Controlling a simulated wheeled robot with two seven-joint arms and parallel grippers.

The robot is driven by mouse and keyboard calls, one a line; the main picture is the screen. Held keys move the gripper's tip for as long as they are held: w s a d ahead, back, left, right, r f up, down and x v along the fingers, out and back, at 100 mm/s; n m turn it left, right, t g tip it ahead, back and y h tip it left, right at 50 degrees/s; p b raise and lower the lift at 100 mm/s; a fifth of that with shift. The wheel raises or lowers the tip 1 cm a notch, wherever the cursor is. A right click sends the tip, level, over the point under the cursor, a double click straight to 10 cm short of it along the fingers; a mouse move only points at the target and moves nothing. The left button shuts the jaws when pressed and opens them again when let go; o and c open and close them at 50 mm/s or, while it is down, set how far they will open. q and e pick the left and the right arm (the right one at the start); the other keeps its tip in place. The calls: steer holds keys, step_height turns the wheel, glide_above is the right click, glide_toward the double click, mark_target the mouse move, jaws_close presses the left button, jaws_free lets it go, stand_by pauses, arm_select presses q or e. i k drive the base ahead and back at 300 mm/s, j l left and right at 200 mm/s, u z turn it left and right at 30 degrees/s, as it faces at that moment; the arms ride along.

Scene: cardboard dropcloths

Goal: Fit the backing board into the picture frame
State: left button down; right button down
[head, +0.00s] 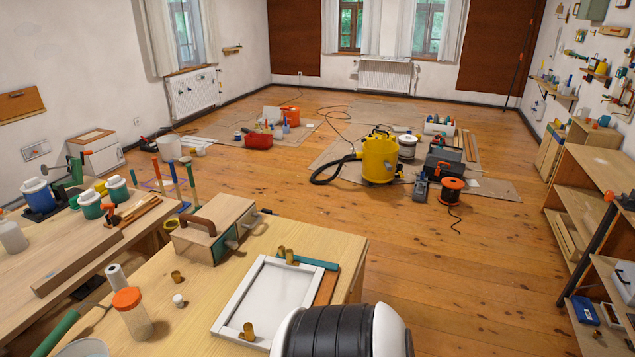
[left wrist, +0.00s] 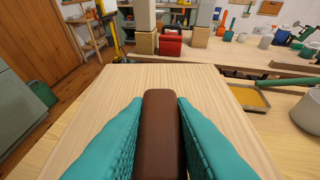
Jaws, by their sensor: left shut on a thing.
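The white picture frame (head: 232,308) lies flat on the near wooden workbench (head: 190,328), with a pale panel (head: 275,298) inside its opening. A brown strip (head: 327,288) shows along its right side. My left gripper (left wrist: 160,115) shows only in the left wrist view. Its teal fingers are shut on a brown rounded bar (left wrist: 160,135), above a flat light-wood surface (left wrist: 105,85). I cannot tell whether this surface is the backing board, or whether it is joined to the bar. My right gripper is in neither view.
Brass cylinders (head: 248,332) stand at the frame's corners, and a teal strip (head: 312,262) lies along its far edge. A wooden box (head: 218,218) with a brown handle stands behind. An orange-lidded jar (head: 133,315) and a small white pot (head: 178,300) stand left of the frame.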

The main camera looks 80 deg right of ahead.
mark_target(273, 300)
steer(key=l+z, duration=0.1)
steer(key=z, duration=0.3)
steer(key=l+z, duration=0.1)
steer(key=z, duration=0.75)
steer(key=l+z, duration=0.15)
steer(key=z, duration=0.3)
steer(key=i+z, duration=0.1)
steer(key=z, duration=0.3)
steer(key=i+l+z, duration=0.15)
steer(key=i+l, duration=0.1)
